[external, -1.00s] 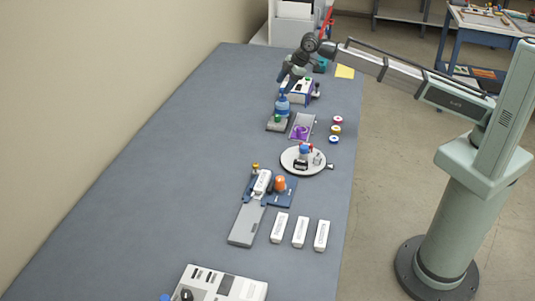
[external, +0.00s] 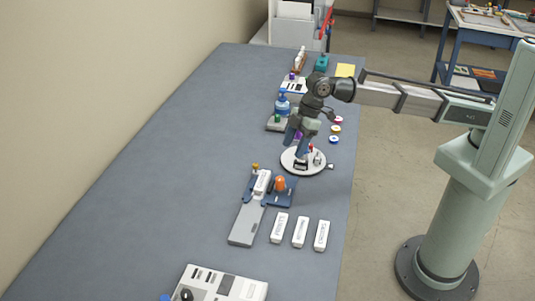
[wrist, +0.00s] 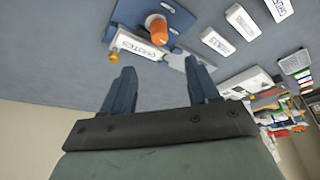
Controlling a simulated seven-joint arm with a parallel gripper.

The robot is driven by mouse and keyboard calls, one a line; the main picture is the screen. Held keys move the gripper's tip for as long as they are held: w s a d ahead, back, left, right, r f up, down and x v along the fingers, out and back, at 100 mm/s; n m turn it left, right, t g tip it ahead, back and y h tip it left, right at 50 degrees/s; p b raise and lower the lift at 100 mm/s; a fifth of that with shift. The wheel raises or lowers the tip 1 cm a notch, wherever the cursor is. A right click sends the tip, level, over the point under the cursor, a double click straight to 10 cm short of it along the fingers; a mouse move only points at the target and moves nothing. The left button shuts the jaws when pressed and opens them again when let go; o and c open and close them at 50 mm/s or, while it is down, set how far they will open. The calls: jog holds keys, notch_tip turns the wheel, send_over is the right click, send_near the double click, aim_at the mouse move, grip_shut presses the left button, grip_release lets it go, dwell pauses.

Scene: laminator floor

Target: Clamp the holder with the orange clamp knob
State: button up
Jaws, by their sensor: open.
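The orange clamp knob (external: 280,184) stands on the right part of a blue fixture plate (external: 291,194). It also shows at the top of the wrist view (wrist: 157,29). The white labelled holder (external: 262,182) lies on the fixture left of the knob, and its printed face shows in the wrist view (wrist: 138,44). A small brass knob (wrist: 114,57) sits at the holder's end. My gripper (external: 301,158) is over the round white turntable, beyond the fixture. Its two blue fingers (wrist: 162,88) are apart with nothing between them, and it is clear of the orange knob.
The white turntable (external: 290,166) carries small items under my gripper. Several white labelled blocks lie right of the grey rail (external: 246,226), including one block (external: 300,232). A blue bottle (external: 282,104) stands farther back. The table's left side is clear.

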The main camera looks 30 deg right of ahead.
aim_at(280, 178)
jog(key=x, duration=1.3)
jog(key=shift+a+f, duration=0.15)
jog(key=shift+f, duration=0.1)
jog(key=c, duration=1)
jog(key=shift+c, duration=0.2)
